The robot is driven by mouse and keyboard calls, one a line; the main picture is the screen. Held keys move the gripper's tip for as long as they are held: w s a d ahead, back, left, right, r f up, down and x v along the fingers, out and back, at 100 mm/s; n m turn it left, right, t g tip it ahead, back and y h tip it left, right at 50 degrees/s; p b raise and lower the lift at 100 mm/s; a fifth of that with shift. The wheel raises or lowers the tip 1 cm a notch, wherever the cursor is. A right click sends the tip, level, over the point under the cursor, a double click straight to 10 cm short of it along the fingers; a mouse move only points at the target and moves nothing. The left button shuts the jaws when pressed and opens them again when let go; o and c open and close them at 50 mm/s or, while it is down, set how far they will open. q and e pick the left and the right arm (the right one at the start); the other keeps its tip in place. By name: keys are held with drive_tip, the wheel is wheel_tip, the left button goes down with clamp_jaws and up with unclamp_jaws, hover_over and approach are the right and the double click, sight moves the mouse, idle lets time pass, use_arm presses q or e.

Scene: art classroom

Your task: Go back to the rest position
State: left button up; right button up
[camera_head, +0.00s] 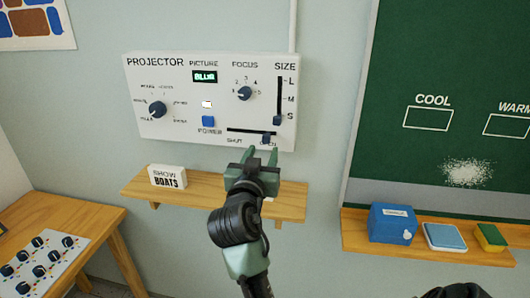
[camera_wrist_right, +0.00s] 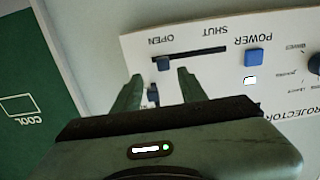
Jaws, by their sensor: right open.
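My right gripper (camera_head: 260,156) is open, raised in front of the lower right edge of the white projector panel (camera_head: 185,133). In the right wrist view its two fingers (camera_wrist_right: 160,80) stand apart, with no object held between them. The shutter slider knob (camera_head: 265,139) is near the OPEN end of its slot; it shows just beyond the fingertips in the wrist view (camera_wrist_right: 163,63). I cannot tell whether a finger touches the panel. The size slider knob (camera_head: 278,120) is at S. My left gripper is out of view.
A wooden shelf (camera_head: 135,187) below the panel holds a "SHOW BOATS" card (camera_head: 167,177). At right, the green board's ledge (camera_head: 400,247) holds a blue box (camera_head: 391,224), a blue-topped block (camera_head: 445,237) and a sponge (camera_head: 490,237). A wooden table (camera_head: 60,212) with a knobbed panel (camera_head: 40,262) stands left.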

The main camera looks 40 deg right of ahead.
drive_tip(key=shift+s+a, duration=0.4)
